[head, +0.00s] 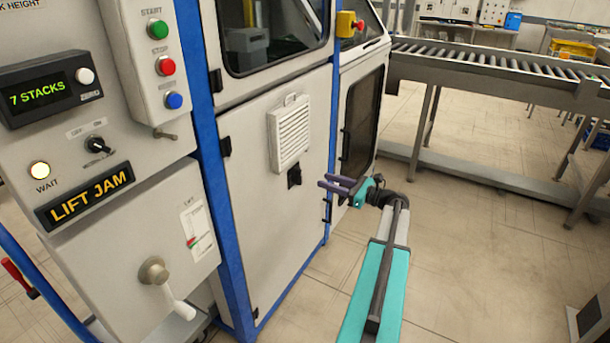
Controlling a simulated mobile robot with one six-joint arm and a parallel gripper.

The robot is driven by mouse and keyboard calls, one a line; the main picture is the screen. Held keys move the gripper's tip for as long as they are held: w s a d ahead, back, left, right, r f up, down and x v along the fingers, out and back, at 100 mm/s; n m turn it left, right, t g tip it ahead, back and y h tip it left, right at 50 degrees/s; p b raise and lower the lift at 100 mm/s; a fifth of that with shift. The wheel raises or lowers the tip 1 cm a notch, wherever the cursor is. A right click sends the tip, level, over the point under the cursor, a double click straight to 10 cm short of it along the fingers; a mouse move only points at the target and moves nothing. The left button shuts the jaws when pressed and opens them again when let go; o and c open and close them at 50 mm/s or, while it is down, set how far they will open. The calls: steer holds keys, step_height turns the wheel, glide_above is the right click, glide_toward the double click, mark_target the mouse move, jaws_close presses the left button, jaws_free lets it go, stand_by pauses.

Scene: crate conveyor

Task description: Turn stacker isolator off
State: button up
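The stacker cabinet fills the left and middle of the head view. A black rotary switch (97,146) with small OFF and ON marks above it sits on its left panel, its knob tilted. Lower on that panel is a grey hub with a white-ended crank handle (166,286), pointing down to the right. No isolator label is legible, so I cannot tell which control is the isolator. My gripper (323,180) has two purple fingers slightly apart, with nothing visible between them. It is in front of the cabinet's right part, well right of both controls.
The panel has a green START button (158,29), a red STOP button (166,66), a blue button (174,101), a "7 STACKS" display (40,98), a lit WAIT lamp (40,170) and a "LIFT JAM" sign (86,196). A roller conveyor (490,65) stands right; floor before it is clear.

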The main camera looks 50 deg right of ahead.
mark_target(301, 173)
steer(key=x, duration=1)
steer(key=shift+d, duration=0.1)
steer(key=shift+s, duration=0.1)
jaws_close()
